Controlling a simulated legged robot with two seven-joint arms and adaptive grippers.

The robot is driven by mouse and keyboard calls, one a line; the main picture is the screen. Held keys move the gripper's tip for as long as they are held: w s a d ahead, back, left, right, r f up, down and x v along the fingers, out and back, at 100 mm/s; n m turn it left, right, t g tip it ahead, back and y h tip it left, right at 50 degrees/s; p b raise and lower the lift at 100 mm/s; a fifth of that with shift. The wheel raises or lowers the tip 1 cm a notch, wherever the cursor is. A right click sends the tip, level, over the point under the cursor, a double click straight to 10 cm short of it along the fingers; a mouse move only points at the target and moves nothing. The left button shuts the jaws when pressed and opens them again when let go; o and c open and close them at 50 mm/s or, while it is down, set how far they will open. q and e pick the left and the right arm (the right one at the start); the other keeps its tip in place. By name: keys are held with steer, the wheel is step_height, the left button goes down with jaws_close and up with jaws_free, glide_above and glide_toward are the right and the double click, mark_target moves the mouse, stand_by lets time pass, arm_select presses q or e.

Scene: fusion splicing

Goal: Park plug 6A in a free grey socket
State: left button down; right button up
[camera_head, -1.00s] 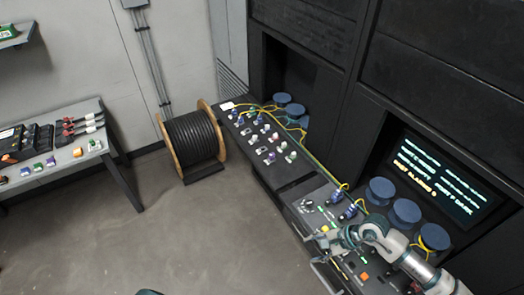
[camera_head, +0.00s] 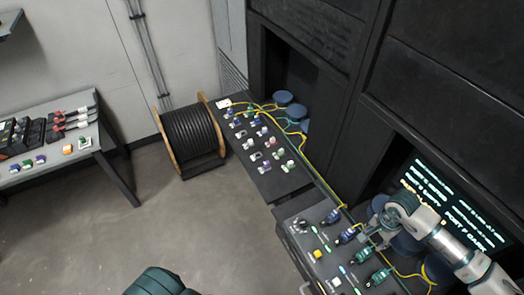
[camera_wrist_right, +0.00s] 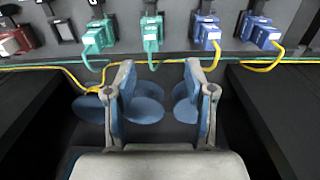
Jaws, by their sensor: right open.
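My right gripper (camera_head: 366,237) is open and empty, over the back of the near console, beside the plug row. In the right wrist view its two fingers (camera_wrist_right: 160,88) are spread apart with nothing between them. Ahead of them stand two teal plugs, one at the left (camera_wrist_right: 98,36) and one at centre (camera_wrist_right: 150,35), and two blue plugs, one near the middle (camera_wrist_right: 207,32) and one at the right (camera_wrist_right: 262,34). Cables trail from them. In the head view the blue plugs (camera_head: 347,236) and teal plugs (camera_head: 362,256) sit in the console. I cannot read which is 6A.
A farther panel (camera_head: 277,185) carries several coloured plugs and sockets. Blue round canisters (camera_head: 283,98) stand in the recess behind. Yellow cables (camera_head: 322,178) run along the back edge. A lit screen (camera_head: 450,205) is behind my right arm. A cable reel (camera_head: 190,137) stands on the floor.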

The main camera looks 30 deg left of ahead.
mark_target(368, 250)
arm_select(q)
steer(key=s, duration=0.7)
arm_select(e)
steer(key=shift+s+d+r, duration=0.2)
steer(key=shift+s+d, duration=0.45)
steer(key=shift+s, duration=0.15)
steer(key=shift+w+d+f, duration=0.1)
steer(key=shift+w+f, duration=0.1)
steer(key=shift+f, duration=0.1)
steer(key=shift+w+f+b, duration=0.25)
steer(key=shift+f+b, duration=0.05)
steer(key=shift+f, duration=0.45)
steer(key=shift+s+a+f+b, duration=0.1)
steer(key=shift+a+f+b, duration=0.15)
steer(key=shift+f, duration=0.25)
steer(key=shift+s+a+f+b, duration=0.1)
steer(key=shift+f+b, duration=0.1)
steer(key=shift+f, duration=0.25)
steer(key=f+b, duration=0.4)
steer(key=shift+a+f, duration=0.2)
steer(key=shift+f, duration=0.15)
steer(key=shift+d+f, duration=0.15)
steer(key=shift+f, duration=0.1)
steer(key=shift+d, duration=0.25)
arm_select(q)
step_height(368, 250, down, 6)
steer(key=w+d, duration=0.1)
steer(key=w, duration=0.2)
arm_select(e)
steer(key=shift+a, duration=0.1)
